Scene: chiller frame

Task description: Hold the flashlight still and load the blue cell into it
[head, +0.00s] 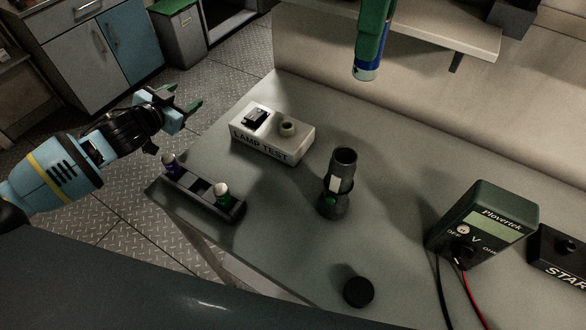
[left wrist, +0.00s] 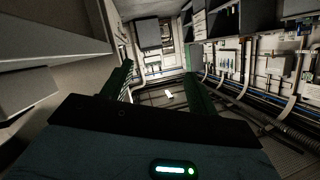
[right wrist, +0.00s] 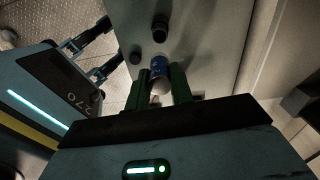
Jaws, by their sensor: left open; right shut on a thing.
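The black flashlight body (head: 340,172) stands upright on the bench with its open end up. It has a white patch and a green button on its side. The blue cell (head: 366,72) hangs from the green fingers of my right gripper (head: 373,45), high above the bench and apart from the flashlight. In the right wrist view the blue cell (right wrist: 158,68) sits between the fingers of my right gripper (right wrist: 163,88). My left gripper (head: 184,105) is open and empty, left of the lamp test box, away from the flashlight.
The white lamp test box (head: 272,140) stands behind. A round black cap (head: 358,291) lies in front. A green meter (head: 485,222) with leads stands at right; a shelf (head: 450,32) overhangs the back.

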